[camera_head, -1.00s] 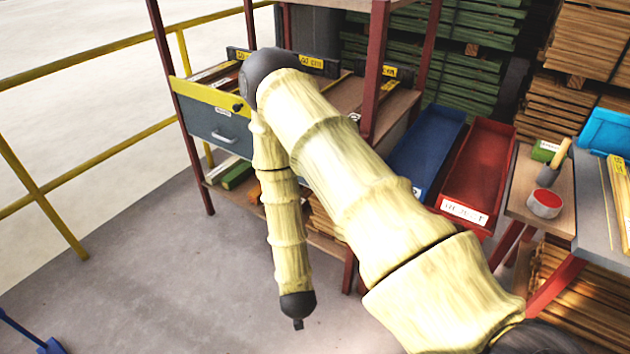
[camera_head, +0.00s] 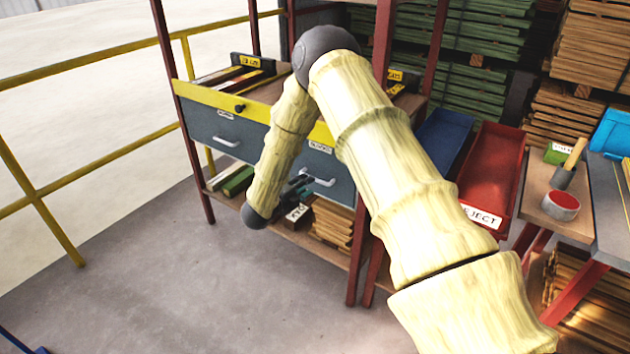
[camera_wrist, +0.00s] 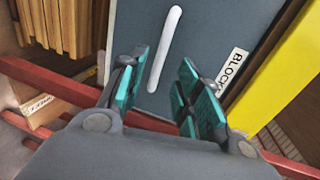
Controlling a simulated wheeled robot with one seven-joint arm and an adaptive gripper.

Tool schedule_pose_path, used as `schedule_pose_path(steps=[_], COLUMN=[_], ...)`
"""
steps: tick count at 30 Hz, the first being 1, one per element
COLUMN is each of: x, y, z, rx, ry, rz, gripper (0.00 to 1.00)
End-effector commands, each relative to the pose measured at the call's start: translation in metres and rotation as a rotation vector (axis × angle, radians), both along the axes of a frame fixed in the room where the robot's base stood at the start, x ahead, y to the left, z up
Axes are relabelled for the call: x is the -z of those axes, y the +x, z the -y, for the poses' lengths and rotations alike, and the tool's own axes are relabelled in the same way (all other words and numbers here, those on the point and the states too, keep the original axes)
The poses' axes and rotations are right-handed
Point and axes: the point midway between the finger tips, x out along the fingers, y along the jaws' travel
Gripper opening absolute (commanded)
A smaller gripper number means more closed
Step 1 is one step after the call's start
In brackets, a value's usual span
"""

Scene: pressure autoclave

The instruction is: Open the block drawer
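The block drawer (camera_head: 336,181) is a dark grey front with a white bar handle (camera_head: 318,180) and a "BLOCKS" label. It sits under the yellow rail, on the right of the rack, and looks shut. In the wrist view the drawer front (camera_wrist: 205,35) fills the middle, with its handle (camera_wrist: 165,48) running lengthwise ahead of the fingers. My gripper (camera_wrist: 168,90) is open and empty, its teal fingers spread to either side of the handle's lower end in the picture. In the head view my gripper (camera_head: 300,185) is near the handle, partly hidden; contact cannot be told.
A second grey drawer (camera_head: 226,134) with a handle is to the left. A shelf with stacked wood (camera_head: 333,222) lies below. A red rack post (camera_head: 358,250) stands just right of the drawer. Open floor (camera_head: 150,260) lies in front.

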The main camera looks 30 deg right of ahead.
Motion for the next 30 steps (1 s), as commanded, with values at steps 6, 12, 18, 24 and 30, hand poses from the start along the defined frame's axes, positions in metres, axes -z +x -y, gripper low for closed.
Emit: schedule_pose_path(steps=[6, 12, 18, 24, 30], x=[0.007, 0.013, 0.015, 0.015, 0.015], y=[0.013, 0.022, 0.025, 0.026, 0.026], z=[0.033, 0.054, 0.063, 0.064, 0.064], rx=[0.001, 0.001, -0.002, -0.002, -0.002], ry=[-0.001, 0.0, 0.0, 0.0, 0.0], rz=[-0.001, -0.002, -0.003, -0.003, -0.003], gripper=[0.33, 0.33, 0.33, 0.33, 0.11])
